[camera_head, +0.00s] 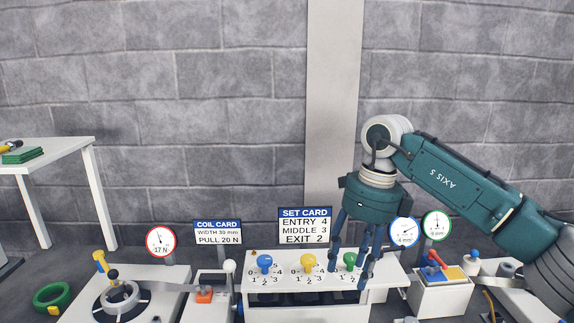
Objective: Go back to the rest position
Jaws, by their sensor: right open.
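My right gripper (350,270) hangs downward from the teal right arm (470,190) with its fingers apart. The green knob (350,260) on the white rack (268,298) shows between the fingers; I cannot tell whether they touch it. The yellow knob (307,262) and the blue knob (265,263) stand to the left, clear of the gripper. The set card (305,226) behind them reads ENTRY 4, MIDDLE 3, EXIT 2. My left gripper is not in view.
A coil stand (125,300) with a yellow lever and a red-rimmed gauge (161,242) are at left. Two more gauges (404,232) and a box with red and blue parts (443,293) are at right. A white table (60,155) stands far left. Space above the rack's left is clear.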

